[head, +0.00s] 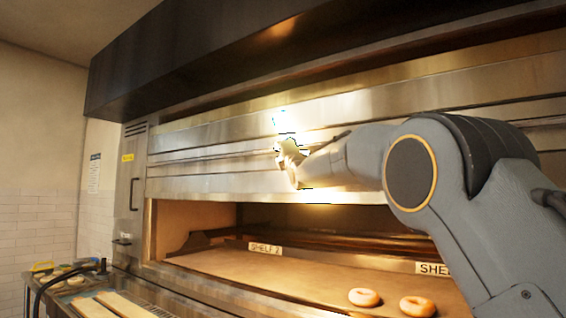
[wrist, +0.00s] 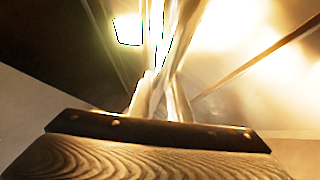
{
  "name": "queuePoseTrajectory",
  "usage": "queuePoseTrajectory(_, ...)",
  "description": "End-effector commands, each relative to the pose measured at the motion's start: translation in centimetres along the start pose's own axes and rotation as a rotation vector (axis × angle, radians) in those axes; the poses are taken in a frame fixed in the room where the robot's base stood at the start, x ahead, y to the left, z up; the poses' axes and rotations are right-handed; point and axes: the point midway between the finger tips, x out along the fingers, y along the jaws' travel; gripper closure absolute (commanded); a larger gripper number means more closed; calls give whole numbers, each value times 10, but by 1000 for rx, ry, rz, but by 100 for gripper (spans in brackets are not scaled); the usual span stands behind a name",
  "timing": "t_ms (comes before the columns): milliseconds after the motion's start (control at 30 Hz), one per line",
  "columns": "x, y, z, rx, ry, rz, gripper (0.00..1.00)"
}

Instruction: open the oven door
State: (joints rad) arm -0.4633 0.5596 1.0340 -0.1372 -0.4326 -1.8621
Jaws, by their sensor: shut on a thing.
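The oven door (head: 205,183) is a wide steel panel, raised above the oven opening in the head view. The opening below it shows a lit interior. A long horizontal handle bar (head: 205,156) runs across the door. My gripper (head: 289,158) is at this bar, near the middle of the door, and is shut on it. In the wrist view my gripper's fingers (wrist: 163,95) stand close together against bright glare, and a thin dark bar (wrist: 255,62) slants in from the right. The exact contact is washed out by glare.
Inside the oven is a flat deck (head: 260,273) with a "SHELF 2" label (head: 265,248) and two bagels, one at left (head: 364,297) and one at right (head: 418,306). A dark hood (head: 200,60) overhangs above. A counter with boards (head: 105,304) stands at lower left.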

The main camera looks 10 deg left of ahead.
Motion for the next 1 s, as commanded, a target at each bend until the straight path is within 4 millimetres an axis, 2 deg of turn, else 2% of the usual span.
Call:
queuePoseTrajectory(400,1,1,4,-1,-2,-2,100)
queuePoseTrajectory(433,1,1,4,-1,-2,-3,81)
queuePoseTrajectory(533,1,0,4,-2,-2,-3,64)
queuePoseTrajectory(867,0,0,4,-2,-2,-3,64)
queuePoseTrajectory(1000,-9,0,4,-2,-2,-3,64)
